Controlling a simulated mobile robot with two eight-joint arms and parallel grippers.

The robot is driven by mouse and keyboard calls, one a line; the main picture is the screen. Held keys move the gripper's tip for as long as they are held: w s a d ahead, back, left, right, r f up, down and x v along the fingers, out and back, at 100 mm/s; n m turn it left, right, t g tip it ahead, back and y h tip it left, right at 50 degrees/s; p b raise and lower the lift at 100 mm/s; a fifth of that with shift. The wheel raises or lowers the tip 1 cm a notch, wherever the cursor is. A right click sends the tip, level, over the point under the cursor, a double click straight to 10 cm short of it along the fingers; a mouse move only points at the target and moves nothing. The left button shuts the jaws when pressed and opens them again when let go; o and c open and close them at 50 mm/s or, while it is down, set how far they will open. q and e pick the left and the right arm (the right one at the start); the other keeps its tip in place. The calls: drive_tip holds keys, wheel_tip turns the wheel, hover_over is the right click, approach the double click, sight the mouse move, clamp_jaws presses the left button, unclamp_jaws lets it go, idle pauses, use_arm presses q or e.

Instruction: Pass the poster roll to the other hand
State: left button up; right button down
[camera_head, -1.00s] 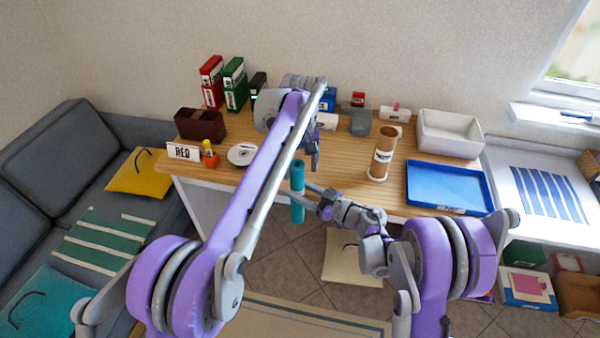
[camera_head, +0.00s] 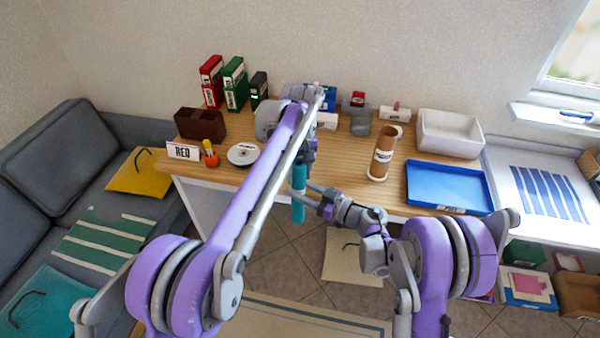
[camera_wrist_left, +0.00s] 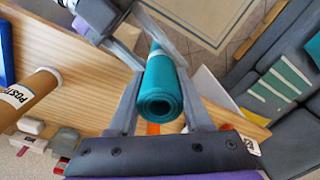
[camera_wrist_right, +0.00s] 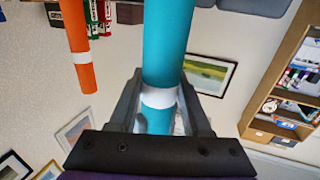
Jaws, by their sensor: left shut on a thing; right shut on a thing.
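The poster roll (camera_head: 299,207) is a teal tube with a white band, upright in front of the desk edge in the head view. My right gripper (camera_head: 308,194) is shut around its lower part, near the white band (camera_wrist_right: 160,97) in the right wrist view. My left gripper (camera_head: 300,166) comes from above and is shut on its upper end. In the left wrist view the roll's open spiral end (camera_wrist_left: 160,104) sits between my left fingers, with my right gripper's fingers beyond it. My left arm hides part of the desk.
The desk holds a brown poster tube (camera_head: 382,157), a blue tray (camera_head: 450,187), a white bin (camera_head: 449,134), binders (camera_head: 234,84) and a RED sign (camera_head: 183,151). A grey sofa (camera_head: 75,150) stands left. An orange tube (camera_wrist_right: 78,45) shows in the right wrist view.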

drive_tip(key=shift+c, duration=1.4)
unclamp_jaws()
drive_tip(key=shift+s+a, duration=0.15)
drive_tip(key=shift+a, duration=0.15)
drive_tip(key=shift+d, duration=0.1)
